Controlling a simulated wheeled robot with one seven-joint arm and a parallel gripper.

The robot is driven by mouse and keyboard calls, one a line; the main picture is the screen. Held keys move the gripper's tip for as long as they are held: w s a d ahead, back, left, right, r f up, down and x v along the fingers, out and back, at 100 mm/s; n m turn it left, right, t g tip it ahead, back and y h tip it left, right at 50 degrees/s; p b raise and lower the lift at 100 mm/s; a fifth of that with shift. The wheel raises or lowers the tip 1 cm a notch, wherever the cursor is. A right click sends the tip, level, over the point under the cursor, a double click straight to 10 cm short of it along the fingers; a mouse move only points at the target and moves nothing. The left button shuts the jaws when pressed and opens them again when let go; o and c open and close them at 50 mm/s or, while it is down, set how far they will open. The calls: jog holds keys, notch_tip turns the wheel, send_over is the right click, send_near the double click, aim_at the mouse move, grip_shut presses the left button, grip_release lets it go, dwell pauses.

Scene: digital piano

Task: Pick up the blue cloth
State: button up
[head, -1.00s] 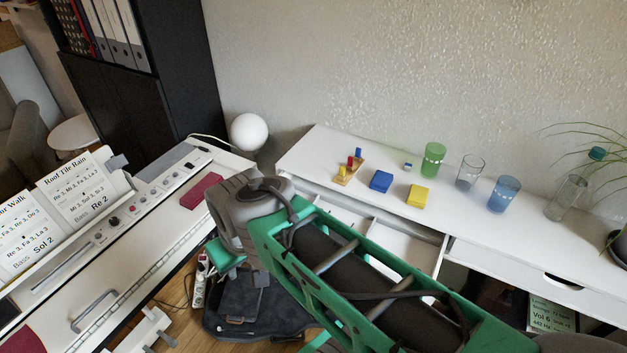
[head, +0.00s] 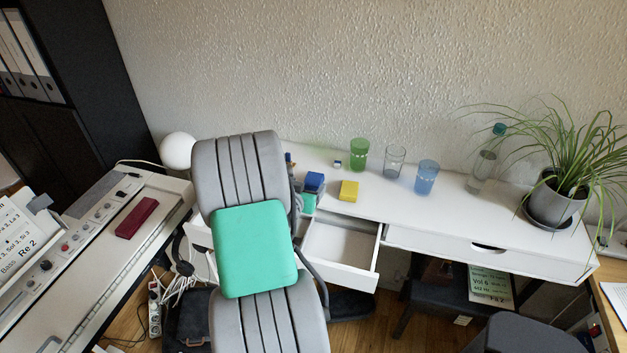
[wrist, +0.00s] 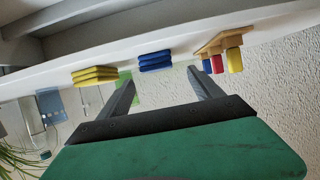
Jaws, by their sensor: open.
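The blue cloth (head: 314,181) is a folded stack on the white desk, left of the yellow cloth (head: 348,191). In the wrist view the blue cloth (wrist: 156,61) shows ahead of my gripper (wrist: 161,73), between the lines of its two fingers. The fingers are spread with nothing between them, and the cloth lies beyond their tips. In the head view my arm hides most of the gripper.
A wooden peg toy (wrist: 222,43) stands beside the blue cloth. A green glass (head: 359,154), clear glass (head: 395,161), blue glass (head: 426,177) and bottle (head: 484,167) stand rightward. An open drawer (head: 341,250) juts out below the desktop.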

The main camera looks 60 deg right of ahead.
aim_at(313, 179)
jog(key=p+x, duration=0.1)
jog(key=x, duration=0.2)
jog(key=p+x, duration=0.1)
jog(key=x, duration=0.3)
jog(key=shift+s+d, duration=0.2)
jog(key=shift+d, duration=0.1)
jog(key=shift+a, duration=0.1)
jog(key=c, duration=1.4)
